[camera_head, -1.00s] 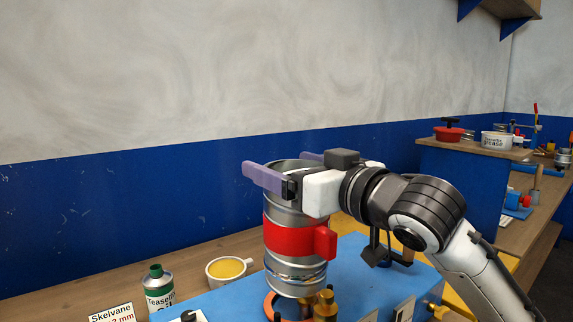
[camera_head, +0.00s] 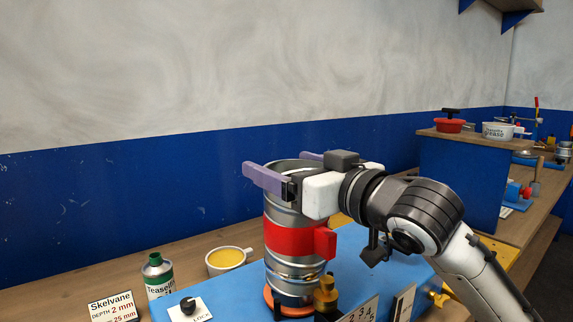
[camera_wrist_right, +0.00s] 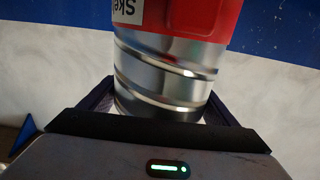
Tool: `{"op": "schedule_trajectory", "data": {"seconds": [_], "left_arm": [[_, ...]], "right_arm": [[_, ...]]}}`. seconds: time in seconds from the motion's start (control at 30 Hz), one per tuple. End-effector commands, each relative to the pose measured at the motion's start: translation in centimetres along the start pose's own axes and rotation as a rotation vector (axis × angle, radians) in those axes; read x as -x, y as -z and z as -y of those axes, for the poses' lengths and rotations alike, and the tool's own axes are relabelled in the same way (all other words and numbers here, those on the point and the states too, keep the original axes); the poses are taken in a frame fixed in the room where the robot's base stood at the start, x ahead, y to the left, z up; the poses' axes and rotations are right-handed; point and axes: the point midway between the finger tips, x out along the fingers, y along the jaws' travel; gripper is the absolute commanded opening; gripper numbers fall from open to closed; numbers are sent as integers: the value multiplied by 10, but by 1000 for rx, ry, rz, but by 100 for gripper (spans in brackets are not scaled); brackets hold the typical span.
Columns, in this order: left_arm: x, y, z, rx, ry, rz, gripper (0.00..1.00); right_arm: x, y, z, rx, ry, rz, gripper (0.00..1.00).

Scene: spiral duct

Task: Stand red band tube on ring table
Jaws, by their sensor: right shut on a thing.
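The red band tube (camera_head: 289,238) is a silver spiral duct with a wide red band and a red block on its right side. It stands upright in the head view, its lower end at the orange-red ring (camera_head: 291,308) on the blue machine. I cannot tell whether it rests fully on the ring. My right gripper (camera_head: 283,171) is shut on the tube near its top, purple fingers on either side. The right wrist view shows the silver tube (camera_wrist_right: 160,80) between the fingers. My left gripper is not in view.
A brass fitting (camera_head: 326,297) stands close to the tube's lower right. A yellow-filled cup (camera_head: 226,259), a green-and-white bottle (camera_head: 157,278) and a Skelvane sign (camera_head: 112,308) are to the left. A lock knob (camera_head: 188,306) sits on the machine. Another blue bench (camera_head: 460,180) is at right.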

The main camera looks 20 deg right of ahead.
Motion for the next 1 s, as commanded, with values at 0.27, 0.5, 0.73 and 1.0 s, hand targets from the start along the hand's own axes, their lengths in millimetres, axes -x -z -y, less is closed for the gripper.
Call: {"op": "schedule_trajectory", "data": {"seconds": [0.27,0.5,0.73,1.0], "left_arm": [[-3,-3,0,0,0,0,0],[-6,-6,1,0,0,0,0],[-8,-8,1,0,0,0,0],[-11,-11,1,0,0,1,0]], "right_arm": [[0,-7,0,0,0,-3,34],[0,-12,0,0,1,-3,34],[0,-18,0,0,1,-4,34],[0,-25,0,1,0,-4,34]]}}
